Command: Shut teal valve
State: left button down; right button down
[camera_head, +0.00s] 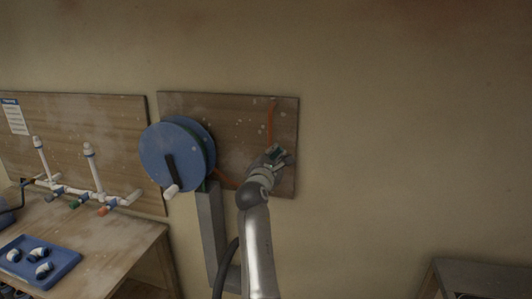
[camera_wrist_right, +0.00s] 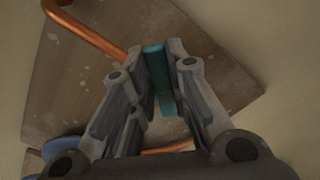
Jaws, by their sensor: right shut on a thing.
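The teal valve handle (camera_wrist_right: 158,72) shows in the right wrist view as a flat teal bar between the fingers of my right gripper (camera_wrist_right: 160,85), which is shut on it. In the head view my right gripper (camera_head: 278,153) is at the lower right of a wooden wall board (camera_head: 230,118), at the lower end of a vertical copper pipe (camera_head: 270,122). There the gripper mostly hides the valve. The valve body is hidden in both views. My left gripper is not in view.
A blue hose reel (camera_head: 172,150) with a white crank stands just left of my right arm. Farther left, a bench holds white piping (camera_head: 95,170) with coloured valves and a blue tray (camera_head: 38,262) of fittings. The wall to the right is bare above a low table (camera_head: 485,270).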

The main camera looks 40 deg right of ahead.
jog(key=shift+f, duration=0.1)
jog(key=shift+f+b, duration=0.2)
jog(key=shift+b, duration=0.2)
jog(key=m+b, duration=0.1)
jog(key=m, duration=0.1)
jog(key=f+m+b, duration=0.1)
jog(key=m+b, duration=0.1)
jog(key=m, duration=0.1)
jog(key=s+d+f+m+b, duration=0.1)
jog(key=m+b, duration=0.1)
jog(key=shift+m, duration=0.4)
jog(key=shift+f, duration=0.1)
